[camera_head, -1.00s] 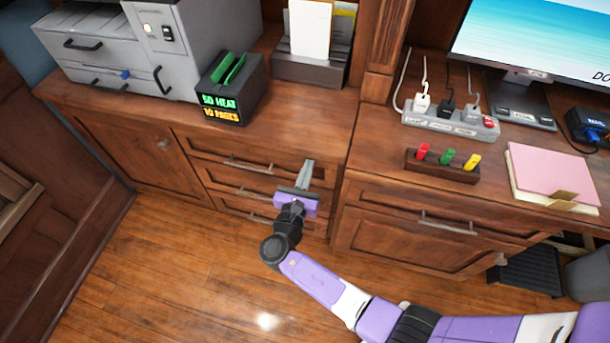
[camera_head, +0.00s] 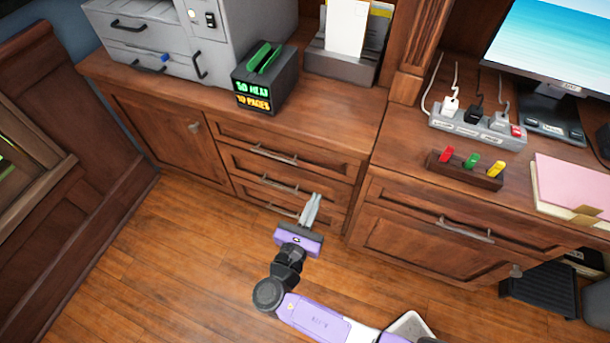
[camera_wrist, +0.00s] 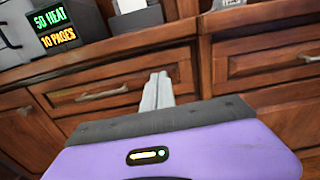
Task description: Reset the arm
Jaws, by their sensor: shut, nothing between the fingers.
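My gripper (camera_head: 311,210) is shut and empty, with its grey fingers together. In the head view it is in front of the lower drawers of the wooden cabinet (camera_head: 228,206), above the floor. My purple and white arm reaches to it from the lower right. In the wrist view the shut fingers (camera_wrist: 157,90) point toward the drawer fronts, and a drawer handle (camera_wrist: 102,93) shows to their left. I cannot tell from these frames how far the fingertips are from the drawers.
The wood floor (camera_head: 190,260) is clear at left.

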